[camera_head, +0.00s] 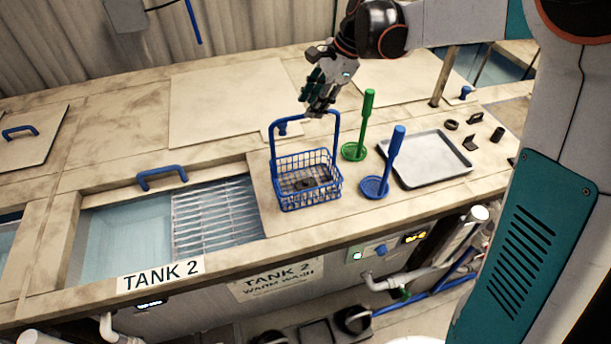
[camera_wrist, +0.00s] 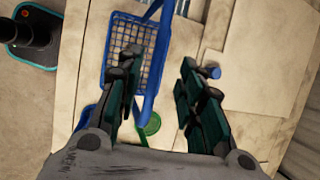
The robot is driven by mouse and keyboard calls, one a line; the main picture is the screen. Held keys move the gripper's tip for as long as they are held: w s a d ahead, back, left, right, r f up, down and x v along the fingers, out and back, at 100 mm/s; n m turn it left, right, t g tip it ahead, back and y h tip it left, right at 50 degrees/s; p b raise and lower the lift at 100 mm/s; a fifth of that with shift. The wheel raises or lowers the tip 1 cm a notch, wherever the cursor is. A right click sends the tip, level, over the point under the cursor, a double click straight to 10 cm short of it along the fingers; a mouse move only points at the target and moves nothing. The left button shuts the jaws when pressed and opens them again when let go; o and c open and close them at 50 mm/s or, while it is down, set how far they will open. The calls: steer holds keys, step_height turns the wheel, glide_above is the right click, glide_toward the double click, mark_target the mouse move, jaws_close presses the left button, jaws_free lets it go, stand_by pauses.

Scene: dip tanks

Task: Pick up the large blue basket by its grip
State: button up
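The large blue basket (camera_head: 336,187) stands upright on the wooden counter, right of the open Tank 2. It is wire mesh with a tall hooped grip (camera_head: 305,115) and holds small dark parts. In the head view my gripper (camera_head: 318,104) is just above the grip, pointing down. In the wrist view the gripper (camera_wrist: 160,70) is open, its two fingers well apart. The basket (camera_wrist: 122,40) shows from above, partly behind the left finger, and its grip (camera_wrist: 161,48) runs between the fingers, nearer the left one. I cannot tell whether a finger touches it.
A green long-handled dipper (camera_head: 367,115) and a blue one (camera_head: 394,155) stand close right of the basket. A grey tray (camera_head: 433,160) and several small dark parts lie farther right. Tank 2 (camera_head: 125,240) has a rack and a blue handle (camera_head: 162,173) behind it.

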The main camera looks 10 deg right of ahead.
steer(key=x, duration=0.4)
steer(key=shift+s+a+f+p, duration=0.15)
steer(key=shift+s+p, duration=0.05)
steer(key=shift+p, duration=0.2)
steer(key=shift+f, duration=0.25)
steer(key=shift+f+b, duration=0.25)
steer(key=shift+b, duration=0.15)
jaws_close()
